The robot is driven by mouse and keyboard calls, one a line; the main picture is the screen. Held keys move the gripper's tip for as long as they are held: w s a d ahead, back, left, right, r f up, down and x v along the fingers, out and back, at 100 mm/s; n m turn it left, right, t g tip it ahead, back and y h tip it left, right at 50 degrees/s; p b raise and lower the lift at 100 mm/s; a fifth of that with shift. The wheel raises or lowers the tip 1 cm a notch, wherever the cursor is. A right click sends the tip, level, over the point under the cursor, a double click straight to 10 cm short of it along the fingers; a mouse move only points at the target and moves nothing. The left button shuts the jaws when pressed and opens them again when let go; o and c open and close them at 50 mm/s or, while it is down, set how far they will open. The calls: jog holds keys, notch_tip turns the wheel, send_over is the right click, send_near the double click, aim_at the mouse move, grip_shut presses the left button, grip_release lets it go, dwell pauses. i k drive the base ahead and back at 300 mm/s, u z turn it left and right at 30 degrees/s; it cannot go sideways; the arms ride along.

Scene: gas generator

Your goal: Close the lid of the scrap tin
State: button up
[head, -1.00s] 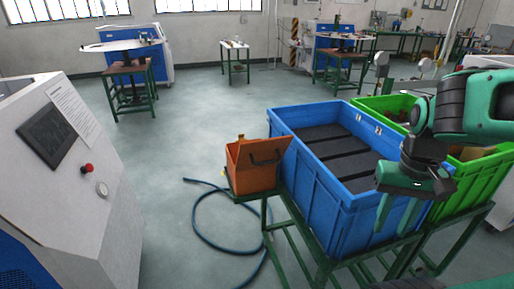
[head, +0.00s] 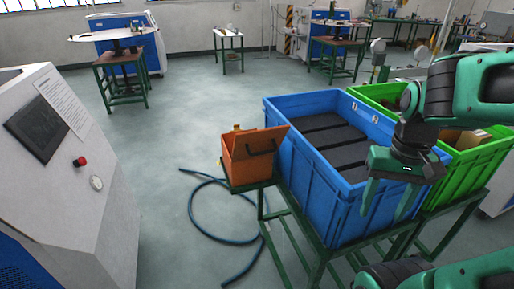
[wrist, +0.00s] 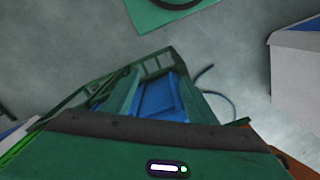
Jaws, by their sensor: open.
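The scrap tin (head: 247,172) is an orange box at the left end of the green stand, beside the blue crate. An orange patch (wrist: 292,165) shows at the lower right, mostly hidden by the gripper body.
The blue crate (head: 322,205) with dark slabs inside stands between tin and gripper. A green crate (head: 478,160) is at its right. A blue hose (head: 200,232) lies on the floor.

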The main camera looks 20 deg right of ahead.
aim_at(251, 145)
jog(key=z, duration=0.05)
jog(key=k, duration=0.9)
jog(key=u, duration=0.05)
